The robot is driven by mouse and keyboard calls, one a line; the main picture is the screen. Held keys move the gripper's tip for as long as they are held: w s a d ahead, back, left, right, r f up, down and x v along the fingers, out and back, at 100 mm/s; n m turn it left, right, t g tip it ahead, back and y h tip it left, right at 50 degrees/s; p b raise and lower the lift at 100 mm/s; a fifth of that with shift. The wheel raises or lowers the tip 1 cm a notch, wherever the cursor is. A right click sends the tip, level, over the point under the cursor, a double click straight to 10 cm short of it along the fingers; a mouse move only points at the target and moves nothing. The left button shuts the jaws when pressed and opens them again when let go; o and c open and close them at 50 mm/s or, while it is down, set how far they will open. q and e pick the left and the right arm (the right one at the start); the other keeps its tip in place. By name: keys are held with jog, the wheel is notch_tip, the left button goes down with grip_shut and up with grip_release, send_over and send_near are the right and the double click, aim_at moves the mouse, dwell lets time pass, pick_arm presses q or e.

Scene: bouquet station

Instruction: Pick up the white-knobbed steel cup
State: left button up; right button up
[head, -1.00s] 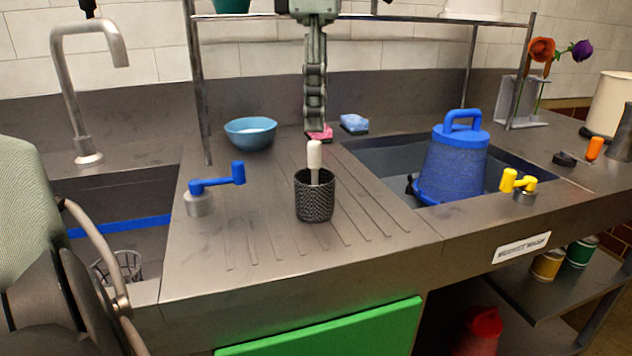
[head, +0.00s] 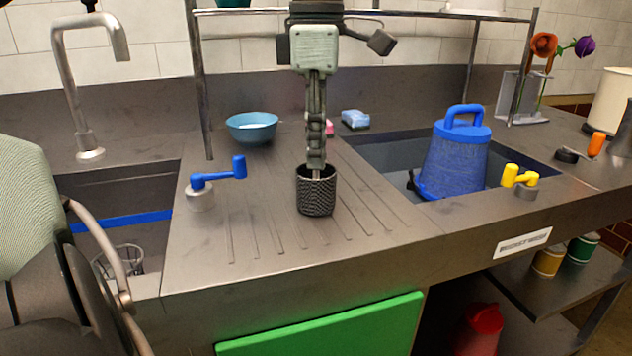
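The steel cup (head: 316,194) is a dark mesh-patterned cup standing upright on the ribbed drainboard. A thin pale stem shows just above its rim. Its white knob is hidden by my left gripper (head: 316,163). My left gripper points straight down over the cup, its fingertips just above the rim, in line with the stem. I see the fingers edge-on, so I cannot tell whether they are apart or closed around the knob. My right gripper is not in view.
A blue-handled tap (head: 215,182) stands left of the cup. A teal bowl (head: 252,128) and a blue sponge (head: 355,119) are behind. To the right, a blue bucket (head: 455,160) sits in a sink, beside a yellow-handled tap (head: 519,178). The drainboard's front is clear.

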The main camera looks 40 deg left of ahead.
pick_arm(q)
grip_shut()
jog(key=shift+r, duration=0.1)
jog(key=shift+r, duration=0.55)
jog(key=s+d+r, duration=0.2)
jog(key=s+r, duration=0.7)
jog(key=s, duration=0.2)
jog(key=shift+s+d+r, duration=0.2)
jog(key=shift+d+r, duration=0.05)
jog(key=shift+r, duration=0.1)
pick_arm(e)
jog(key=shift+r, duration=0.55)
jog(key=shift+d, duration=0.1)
